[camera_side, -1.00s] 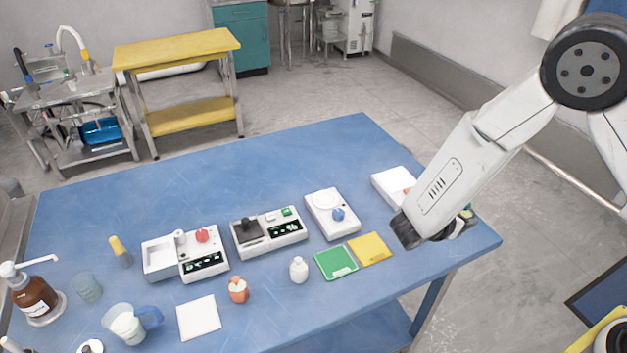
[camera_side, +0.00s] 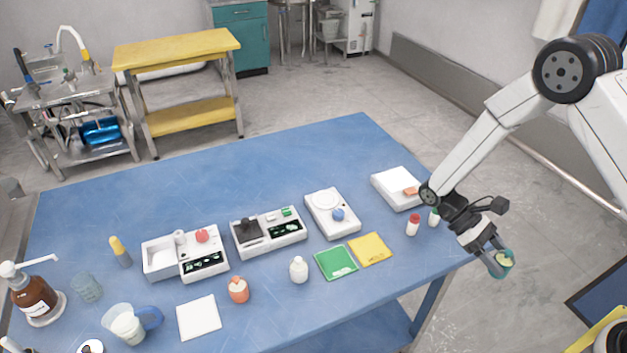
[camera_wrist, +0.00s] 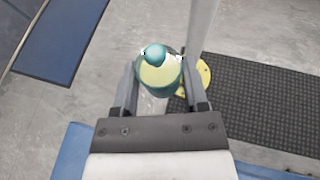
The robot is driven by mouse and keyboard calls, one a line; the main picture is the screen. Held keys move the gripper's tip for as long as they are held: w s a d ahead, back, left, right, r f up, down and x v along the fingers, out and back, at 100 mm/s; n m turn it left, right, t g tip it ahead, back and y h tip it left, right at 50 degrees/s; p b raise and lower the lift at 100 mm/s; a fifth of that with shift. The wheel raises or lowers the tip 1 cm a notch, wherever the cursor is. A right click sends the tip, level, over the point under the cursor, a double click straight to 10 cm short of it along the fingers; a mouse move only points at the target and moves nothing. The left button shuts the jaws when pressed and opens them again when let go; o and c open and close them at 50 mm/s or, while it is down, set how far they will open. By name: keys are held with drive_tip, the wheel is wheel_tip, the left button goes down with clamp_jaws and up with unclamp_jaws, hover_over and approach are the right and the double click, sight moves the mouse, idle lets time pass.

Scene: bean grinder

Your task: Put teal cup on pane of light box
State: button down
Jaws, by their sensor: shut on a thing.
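The teal cup (camera_side: 506,266) is between the fingers of my gripper (camera_side: 496,262), out past the right edge of the table. My gripper is shut on it. In the wrist view the cup (camera_wrist: 160,80) shows pale yellow-green inside, with a round teal piece at its top, between both fingers of my gripper (camera_wrist: 158,78). A flat white box (camera_side: 384,186) at the table's right back has a pale top panel and a small orange block at its front right corner. It looks like the light box, and its pane (camera_side: 398,179) has no cup on it.

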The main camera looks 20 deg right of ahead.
drive_tip(key=m+y, duration=0.1)
drive_tip(key=a+m+y, duration=0.1)
drive_tip(key=m+y, duration=0.1)
drive_tip(key=shift+s+a+f+g, duration=0.1)
drive_tip(key=shift+s+g, duration=0.05)
drive_tip(key=shift+g, duration=0.15)
drive_tip(key=w+a+r+m+t+y, duration=0.2)
drive_tip(key=w+a+m+t+y, duration=0.3)
drive_tip(key=w+m+t+y, duration=0.75)
drive_tip(key=w+d+r+m+t, duration=0.5)
drive_tip(key=w+d+m+t, duration=0.3)
drive_tip(key=m, duration=0.5)
drive_tip(key=shift+w+d+r+t, duration=0.25)
drive_tip(key=shift+w+r+t, duration=0.2)
drive_tip(key=shift+w, duration=0.25)
drive_tip(key=shift+w+f, duration=0.1)
